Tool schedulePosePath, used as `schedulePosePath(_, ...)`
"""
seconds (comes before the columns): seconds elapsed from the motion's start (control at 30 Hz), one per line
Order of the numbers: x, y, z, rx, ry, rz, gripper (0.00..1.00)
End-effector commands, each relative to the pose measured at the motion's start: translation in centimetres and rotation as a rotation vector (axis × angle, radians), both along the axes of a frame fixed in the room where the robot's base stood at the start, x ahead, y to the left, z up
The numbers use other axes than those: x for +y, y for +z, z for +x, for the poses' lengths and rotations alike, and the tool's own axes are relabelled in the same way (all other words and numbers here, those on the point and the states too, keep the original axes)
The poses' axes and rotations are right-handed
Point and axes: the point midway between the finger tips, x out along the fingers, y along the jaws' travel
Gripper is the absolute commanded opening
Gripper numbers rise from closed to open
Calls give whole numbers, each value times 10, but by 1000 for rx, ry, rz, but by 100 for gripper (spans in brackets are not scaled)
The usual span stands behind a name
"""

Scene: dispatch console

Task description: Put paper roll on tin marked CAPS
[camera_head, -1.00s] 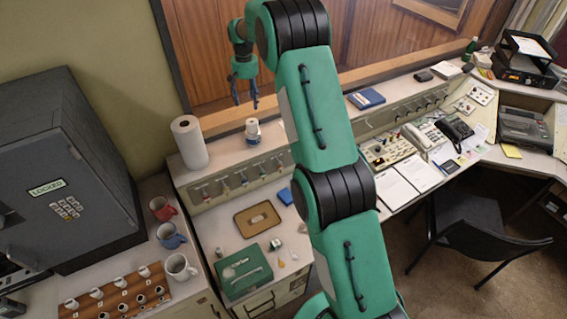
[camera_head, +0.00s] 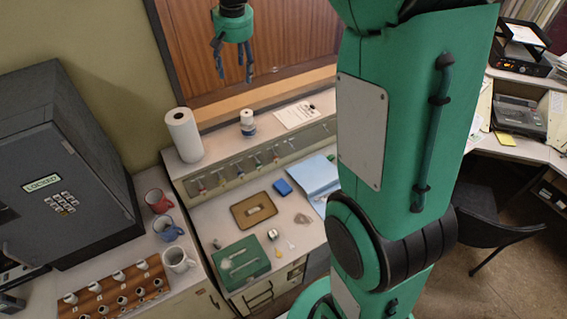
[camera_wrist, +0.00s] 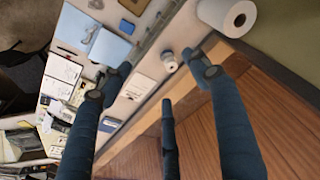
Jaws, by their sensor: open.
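A tall white paper roll (camera_head: 184,136) stands upright on the raised ledge at the left; its end shows at the top of the wrist view (camera_wrist: 239,18). A green box-like tin (camera_head: 241,262) with pale items on its lid sits on the lower counter. I cannot read CAPS on anything, so I cannot tell which tin bears it. A small white and blue container (camera_head: 248,124) stands on the ledge right of the roll, and also shows in the wrist view (camera_wrist: 169,62). My gripper (camera_head: 232,72) is open and empty, above the ledge, apart from the roll.
A brown tray (camera_head: 237,222) with a pale item, a blue box (camera_head: 282,187) and a blue folder (camera_head: 318,174) lie on the counter. A sheet (camera_head: 297,114) lies on the ledge. Mugs (camera_head: 167,229) and a grey safe (camera_head: 60,165) stand left. The wooden-framed window is behind.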

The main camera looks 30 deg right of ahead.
Motion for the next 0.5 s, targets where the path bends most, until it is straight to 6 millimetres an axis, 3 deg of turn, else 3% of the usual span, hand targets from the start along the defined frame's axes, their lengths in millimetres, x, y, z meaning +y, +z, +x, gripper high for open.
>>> schedulePosePath(0.2, 16, 30, -56, -40, 21, -5, 62)
schedulePosePath(0.5, 34, 54, -134, -93, 50, -12, 62)
